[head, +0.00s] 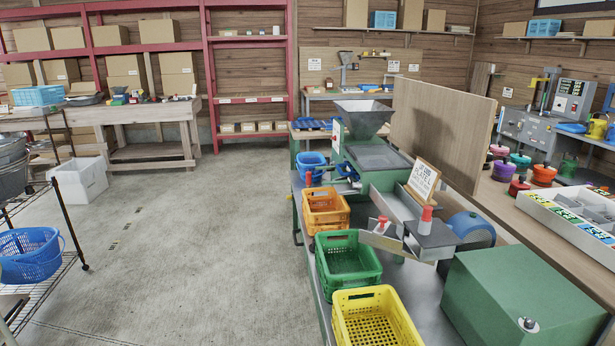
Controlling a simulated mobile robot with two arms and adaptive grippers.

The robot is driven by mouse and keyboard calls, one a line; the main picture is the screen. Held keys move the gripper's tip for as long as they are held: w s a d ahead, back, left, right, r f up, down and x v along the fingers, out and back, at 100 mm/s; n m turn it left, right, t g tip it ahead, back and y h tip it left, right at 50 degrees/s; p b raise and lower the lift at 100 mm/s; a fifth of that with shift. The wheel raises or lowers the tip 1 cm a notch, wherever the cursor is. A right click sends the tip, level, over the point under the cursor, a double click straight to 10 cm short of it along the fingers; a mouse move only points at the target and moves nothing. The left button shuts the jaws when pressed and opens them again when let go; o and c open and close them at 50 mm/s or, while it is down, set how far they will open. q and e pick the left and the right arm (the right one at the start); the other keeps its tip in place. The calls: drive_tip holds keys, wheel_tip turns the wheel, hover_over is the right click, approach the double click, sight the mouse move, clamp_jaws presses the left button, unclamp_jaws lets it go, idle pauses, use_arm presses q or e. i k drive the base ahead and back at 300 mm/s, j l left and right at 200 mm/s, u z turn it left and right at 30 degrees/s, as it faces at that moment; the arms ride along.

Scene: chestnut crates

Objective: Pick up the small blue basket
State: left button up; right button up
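A small blue basket (310,168) stands at the far end of the row of crates on the machine bench, behind the orange crate (326,210) and beside the machine with the metal hopper (363,112). Its lower front is partly hidden by an upright red-topped part. A larger blue basket (32,262) with a handle sits on a wire shelf at the left edge. Neither of my grippers shows in the head view.
A green crate (348,282) and a yellow crate (376,293) stand in front of the orange one. A wooden board (440,130) rises right of the hopper. A green box (525,300) fills the right front. The concrete floor (190,240) left of the bench is clear.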

sight(308, 161)
drive_tip(key=i+j+u, duration=0.4)
drive_tip(key=i+j, duration=0.15)
drive_tip(key=j, duration=0.15)
drive_tip(key=i+j+u, duration=0.4)
drive_tip(key=i, duration=0.25)
drive_tip(key=j, duration=0.1)
